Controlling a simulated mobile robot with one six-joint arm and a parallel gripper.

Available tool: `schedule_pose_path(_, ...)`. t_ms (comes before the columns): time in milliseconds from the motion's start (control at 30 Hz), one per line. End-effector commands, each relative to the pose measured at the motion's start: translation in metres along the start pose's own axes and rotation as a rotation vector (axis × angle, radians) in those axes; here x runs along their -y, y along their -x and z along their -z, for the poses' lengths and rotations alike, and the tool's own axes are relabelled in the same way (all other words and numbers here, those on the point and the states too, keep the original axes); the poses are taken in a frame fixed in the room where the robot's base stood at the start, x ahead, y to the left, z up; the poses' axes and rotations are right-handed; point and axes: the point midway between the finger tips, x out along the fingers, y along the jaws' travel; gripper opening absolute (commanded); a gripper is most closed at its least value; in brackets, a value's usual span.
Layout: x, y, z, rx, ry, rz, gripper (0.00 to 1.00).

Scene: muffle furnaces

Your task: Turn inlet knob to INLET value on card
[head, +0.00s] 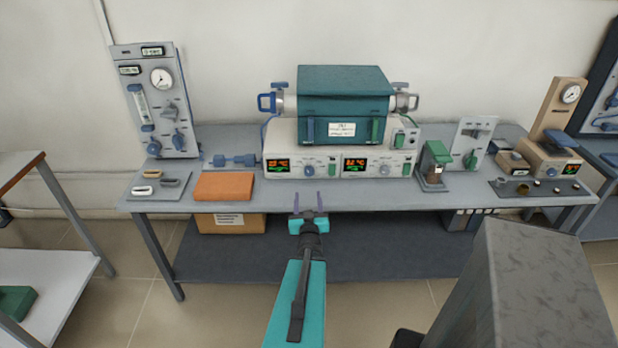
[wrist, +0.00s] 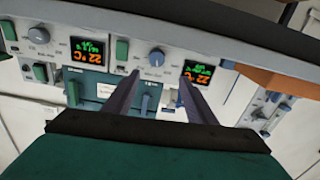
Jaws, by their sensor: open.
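My gripper (head: 307,196) is open and empty, its two fingers pointing at the front of the furnace controller (head: 285,172), short of it. In the wrist view my gripper (wrist: 162,88) has its fingers spread on either side of a blue controller knob (wrist: 157,56), which I cannot see it touching. A grey gas panel (head: 150,60) stands at the left of the bench, with a gauge, a flow tube and blue knobs (head: 179,139). Which knob is the inlet knob I cannot tell. A white card (head: 342,130) is on the teal furnace (head: 342,82); its text is too small to read.
An orange-brown block (head: 223,186) and a dark tray (head: 159,186) lie on the bench's left. A green-topped device (head: 433,165) and a white valve panel (head: 473,142) stand to the right. A cardboard box (head: 230,222) sits on the lower shelf. The bench's front strip is mostly clear.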

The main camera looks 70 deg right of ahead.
Motion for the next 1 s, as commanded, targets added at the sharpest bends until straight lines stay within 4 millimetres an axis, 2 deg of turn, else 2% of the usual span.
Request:
schedule_pose_path(133,-0.009,0.001,0.0,0.001,0.0,-0.014,0.51)
schedule_pose_path(567,-0.009,-0.001,-0.001,0.001,0.0,-0.013,0.51)
schedule_pose_path(1000,-0.009,-0.017,-0.004,0.0,0.0,-0.013,0.51)
